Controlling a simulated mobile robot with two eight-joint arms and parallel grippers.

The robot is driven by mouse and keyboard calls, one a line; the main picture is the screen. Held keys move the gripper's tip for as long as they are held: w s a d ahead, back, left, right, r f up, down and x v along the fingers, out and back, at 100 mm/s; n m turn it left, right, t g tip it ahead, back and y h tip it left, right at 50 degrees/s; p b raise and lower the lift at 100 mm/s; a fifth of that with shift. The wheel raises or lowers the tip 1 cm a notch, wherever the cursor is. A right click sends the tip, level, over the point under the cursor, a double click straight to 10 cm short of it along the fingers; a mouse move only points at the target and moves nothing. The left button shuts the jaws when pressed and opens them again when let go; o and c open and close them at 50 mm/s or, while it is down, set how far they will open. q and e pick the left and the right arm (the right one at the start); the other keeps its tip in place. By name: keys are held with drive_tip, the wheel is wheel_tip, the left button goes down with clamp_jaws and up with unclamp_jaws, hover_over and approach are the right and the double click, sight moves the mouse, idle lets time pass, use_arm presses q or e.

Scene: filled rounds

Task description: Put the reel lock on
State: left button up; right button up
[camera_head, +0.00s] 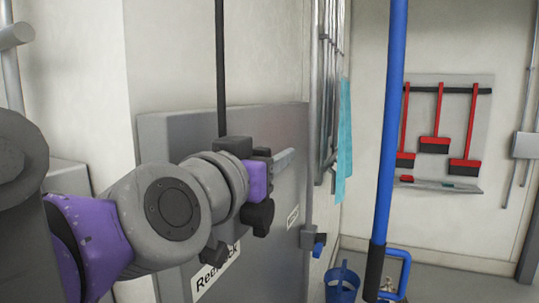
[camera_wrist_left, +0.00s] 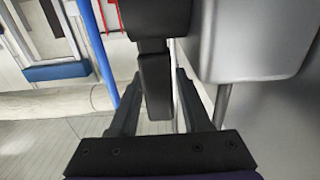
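A grey cabinet (camera_head: 180,225) carries a label (camera_head: 215,272) that reads "Reel" and then letters partly hidden by my arm. My left gripper (camera_head: 268,183) is in front of the cabinet's face, by a light grey bar (camera_head: 285,158). In the left wrist view, its two dark fingers (camera_wrist_left: 158,105) stand apart on either side of a black handle-like piece (camera_wrist_left: 155,75). I cannot tell whether either finger touches it. My right gripper is not in view.
A small blue-handled fitting (camera_head: 316,243) is at the cabinet's lower right edge. A blue pole (camera_head: 391,110) stands upright to the right, near a blue bucket (camera_head: 342,287). Red-handled tools (camera_head: 434,143) hang on the far wall.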

use_arm(q)
clamp_jaws()
idle(1.2)
